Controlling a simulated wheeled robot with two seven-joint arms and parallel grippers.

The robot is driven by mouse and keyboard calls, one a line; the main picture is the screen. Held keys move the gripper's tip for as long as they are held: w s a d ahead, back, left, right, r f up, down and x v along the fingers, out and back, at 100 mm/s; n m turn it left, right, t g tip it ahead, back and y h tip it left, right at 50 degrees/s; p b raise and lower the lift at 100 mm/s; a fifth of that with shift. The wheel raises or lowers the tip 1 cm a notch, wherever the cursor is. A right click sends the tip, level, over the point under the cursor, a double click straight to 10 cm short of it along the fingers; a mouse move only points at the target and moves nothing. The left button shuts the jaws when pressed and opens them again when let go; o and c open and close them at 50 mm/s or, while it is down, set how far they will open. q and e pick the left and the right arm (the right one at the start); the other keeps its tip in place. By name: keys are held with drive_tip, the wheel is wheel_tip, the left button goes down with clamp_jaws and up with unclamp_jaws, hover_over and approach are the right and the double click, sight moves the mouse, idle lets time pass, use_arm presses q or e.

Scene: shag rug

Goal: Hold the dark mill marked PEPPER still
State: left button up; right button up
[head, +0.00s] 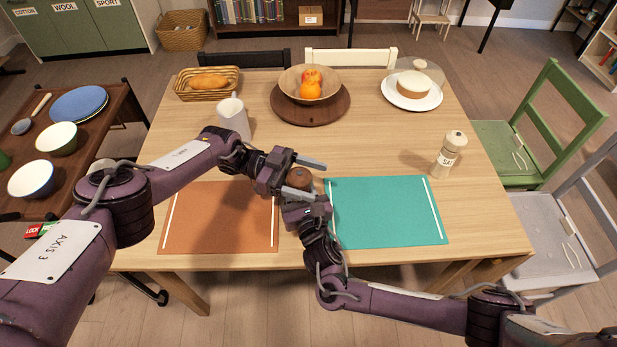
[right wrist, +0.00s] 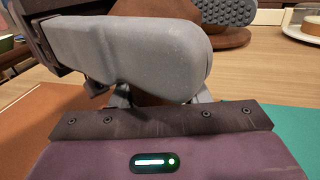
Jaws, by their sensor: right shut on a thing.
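The dark brown mill (head: 299,178) stands upright between the two placemats, mostly hidden by my grippers. Its lettering is not visible. In the right wrist view a brown part of the mill (right wrist: 160,12) shows behind a grey finger. My right gripper (head: 301,196) reaches in from the front and is shut on the mill. My left gripper (head: 306,176) comes in from the left with its fingers spread, one on the far side of the mill and one on the near side. The far finger's ribbed pad (right wrist: 205,18) appears apart from the mill.
An orange placemat (head: 220,232) lies left and a teal placemat (head: 385,225) right. A white mug (head: 233,117), a bread basket (head: 186,95), a fruit bowl (head: 291,86) on a round board, and a cake plate (head: 412,103) stand farther back. A pale salt mill (head: 447,158) stands right.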

use_arm(q)
drive_tip(key=v, duration=0.7)
drive_tip(key=shift+a, duration=0.3)
drive_tip(key=shift+w, duration=0.1)
